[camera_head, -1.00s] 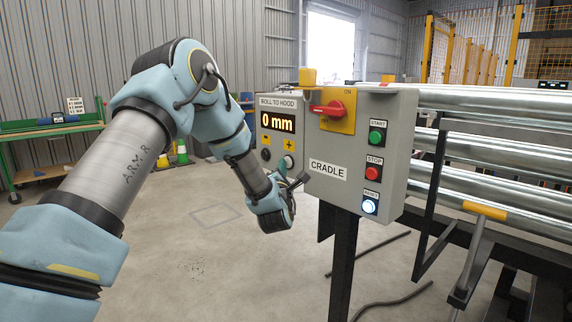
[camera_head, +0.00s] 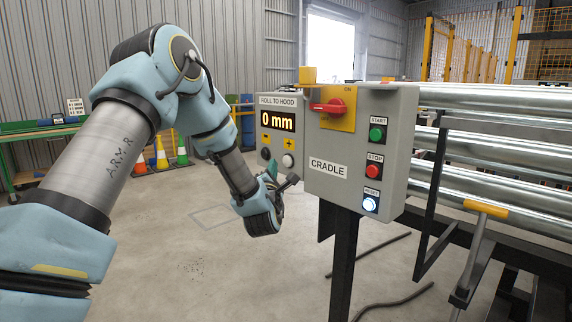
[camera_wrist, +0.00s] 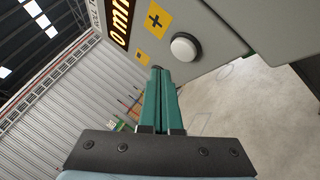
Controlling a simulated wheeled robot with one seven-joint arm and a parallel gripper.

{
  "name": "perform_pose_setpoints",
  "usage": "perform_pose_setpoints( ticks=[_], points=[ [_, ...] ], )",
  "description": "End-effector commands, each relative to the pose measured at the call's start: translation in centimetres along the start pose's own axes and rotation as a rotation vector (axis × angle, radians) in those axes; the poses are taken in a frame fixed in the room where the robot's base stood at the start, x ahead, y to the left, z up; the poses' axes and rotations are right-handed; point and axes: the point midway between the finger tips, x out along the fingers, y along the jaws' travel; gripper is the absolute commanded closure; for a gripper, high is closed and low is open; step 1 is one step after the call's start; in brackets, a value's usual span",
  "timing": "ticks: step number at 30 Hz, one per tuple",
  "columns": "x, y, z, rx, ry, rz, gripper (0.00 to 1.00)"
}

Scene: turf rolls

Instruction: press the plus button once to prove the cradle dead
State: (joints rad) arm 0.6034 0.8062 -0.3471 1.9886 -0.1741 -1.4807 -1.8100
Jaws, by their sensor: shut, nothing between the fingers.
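The grey cradle control box (camera_head: 344,197) stands on a black post. Its display (camera_head: 278,121) reads 0 mm. The white round plus button (camera_head: 288,160) sits below a yellow plus label (camera_head: 289,144); a dark button (camera_head: 266,154) is to its left. In the wrist view the plus button (camera_wrist: 185,47) shows whole and clear, beside the plus label (camera_wrist: 157,19). My gripper (camera_wrist: 158,70) has its green fingers shut together and empty. Their tips appear just below and left of the button, apart from it in the picture. In the head view the gripper (camera_head: 273,167) is low at the box's left part.
The red switch handle (camera_head: 328,107) lies sideways on a yellow plate. Start (camera_head: 377,134), stop (camera_head: 374,171) and a lit reset button (camera_head: 370,204) are at the box's right. Steel rollers (camera_head: 480,145) run behind it. Open floor lies left.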

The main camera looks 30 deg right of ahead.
Motion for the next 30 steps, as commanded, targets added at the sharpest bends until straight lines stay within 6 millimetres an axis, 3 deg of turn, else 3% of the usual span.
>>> perform_pose_setpoints(
  ticks=[10,30],
  points=[
    [-2.0,1.4,-1.5,-0.001,0.000,0.001,1.00],
    [-2.1,1.5,-1.5,-0.001,0.000,0.000,1.00]
  ],
)
